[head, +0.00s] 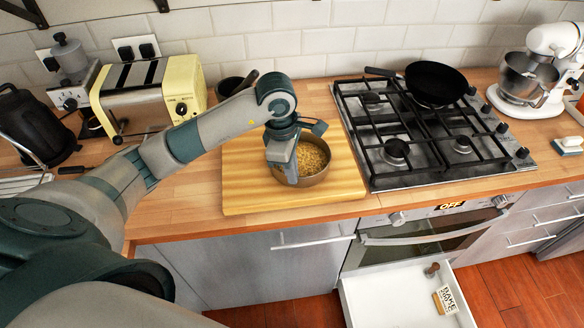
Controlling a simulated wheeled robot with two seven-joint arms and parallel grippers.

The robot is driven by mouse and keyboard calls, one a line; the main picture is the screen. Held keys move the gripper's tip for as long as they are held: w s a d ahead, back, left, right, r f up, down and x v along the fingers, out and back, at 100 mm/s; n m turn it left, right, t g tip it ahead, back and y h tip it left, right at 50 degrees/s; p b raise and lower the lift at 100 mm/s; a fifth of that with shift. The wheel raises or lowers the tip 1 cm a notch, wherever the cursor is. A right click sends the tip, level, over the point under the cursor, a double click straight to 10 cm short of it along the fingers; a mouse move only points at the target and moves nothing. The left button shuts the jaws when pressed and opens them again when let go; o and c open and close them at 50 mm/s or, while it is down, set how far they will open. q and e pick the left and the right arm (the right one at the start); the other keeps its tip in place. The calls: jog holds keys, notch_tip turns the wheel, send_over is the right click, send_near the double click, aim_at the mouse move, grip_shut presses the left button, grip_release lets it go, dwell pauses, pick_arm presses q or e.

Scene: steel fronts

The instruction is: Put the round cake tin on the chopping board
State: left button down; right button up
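The round cake tin (318,180) is a low brown-grey metal tin with a golden, grainy filling or surface inside. It is over the right half of the wooden chopping board (245,195) and appears to rest on it, upright. The board lies on the worktop left of the hob. My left gripper (291,178) reaches down at the tin's left side and hides part of its rim. Its fingers overlap from this angle, so whether they are apart or closed on the rim does not show. My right gripper is out of the picture.
A yellow toaster (150,98) stands back left, with a dark bowl (232,88) beside it. The hob (425,150) holds a black frying pan (436,82). A white drawer (385,300) stands open below the oven, with small items inside. A white mixer (532,75) stands far right.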

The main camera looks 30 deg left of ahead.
pick_arm(q)
jog(key=shift+f, duration=0.1)
jog(key=c, duration=2.4)
grip_release()
jog(key=shift+f, duration=0.1)
jog(key=o, duration=0.4)
jog(key=shift+r, duration=0.2)
jog(key=shift+r+b, duration=0.4)
jog(key=shift+r, duration=0.05)
jog(key=shift+s+a+r+b, duration=0.2)
jog(key=shift+r+b, duration=0.4)
jog(key=shift+r, duration=1.2)
jog(key=shift+s+a+r+b, duration=0.15)
jog(key=shift+r+b, duration=0.45)
jog(key=shift+r, duration=1.25)
jog(key=shift+s+a+r+b, duration=0.1)
jog(key=shift+a+r+b, duration=0.35)
jog(key=shift+r, duration=1.35)
jog(key=shift+d, duration=0.2)
